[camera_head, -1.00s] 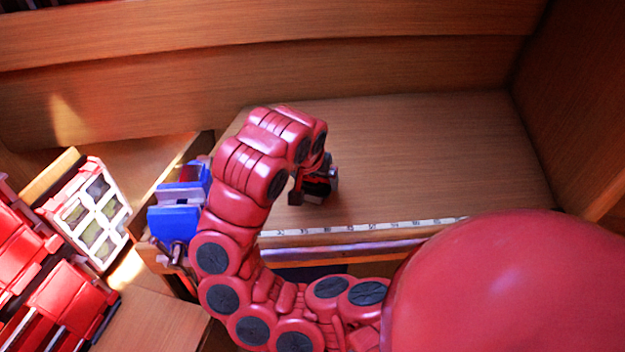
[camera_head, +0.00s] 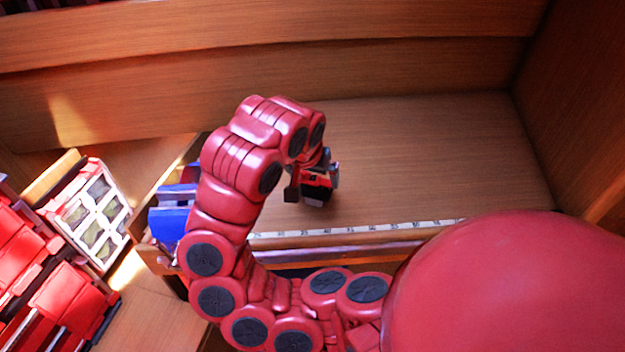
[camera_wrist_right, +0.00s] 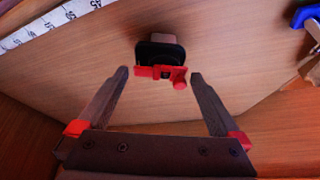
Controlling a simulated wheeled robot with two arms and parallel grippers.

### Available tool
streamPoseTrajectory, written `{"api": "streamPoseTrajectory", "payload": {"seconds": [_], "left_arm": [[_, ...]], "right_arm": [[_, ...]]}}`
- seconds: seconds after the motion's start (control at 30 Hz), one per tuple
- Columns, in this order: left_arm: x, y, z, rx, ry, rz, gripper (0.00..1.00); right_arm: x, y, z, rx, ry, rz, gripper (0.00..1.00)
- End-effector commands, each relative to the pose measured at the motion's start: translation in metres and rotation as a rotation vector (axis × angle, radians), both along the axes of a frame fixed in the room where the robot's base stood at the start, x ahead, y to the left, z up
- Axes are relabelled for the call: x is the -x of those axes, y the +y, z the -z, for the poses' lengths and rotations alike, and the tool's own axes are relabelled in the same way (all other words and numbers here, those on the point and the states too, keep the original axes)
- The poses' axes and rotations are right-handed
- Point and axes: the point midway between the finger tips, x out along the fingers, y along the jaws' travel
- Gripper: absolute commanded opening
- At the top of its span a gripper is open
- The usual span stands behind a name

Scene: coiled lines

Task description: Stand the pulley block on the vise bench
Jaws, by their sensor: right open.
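The pulley block (camera_wrist_right: 160,52), black with red parts and a pale brown piece, is on the wooden vise bench (camera_wrist_right: 80,75) in the right wrist view. I cannot tell for certain whether it stands upright. In the head view the block (camera_head: 317,190) shows partly, red and black, at the right gripper on the bench (camera_head: 440,160). My right gripper (camera_wrist_right: 160,75) is open, with its two fingers apart and the block beyond and between their tips, not gripped. The right gripper (camera_head: 313,183) is partly hidden by my arm in the head view. My left gripper is out of view.
A blue vise (camera_head: 172,215) is at the bench's left end, partly behind my arm. A white scale strip (camera_head: 380,226) runs along the front edge. Red cases and a white divided tray (camera_head: 95,225) are at the left. The bench's right side is clear.

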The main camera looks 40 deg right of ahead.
Motion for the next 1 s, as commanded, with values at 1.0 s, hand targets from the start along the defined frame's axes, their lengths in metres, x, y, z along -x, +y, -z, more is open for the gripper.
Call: {"api": "streamPoseTrajectory", "payload": {"seconds": [1.0], "left_arm": [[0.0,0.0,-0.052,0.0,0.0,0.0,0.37]], "right_arm": [[0.023,0.031,-0.079,-0.001,-0.001,0.0,1.0]]}}
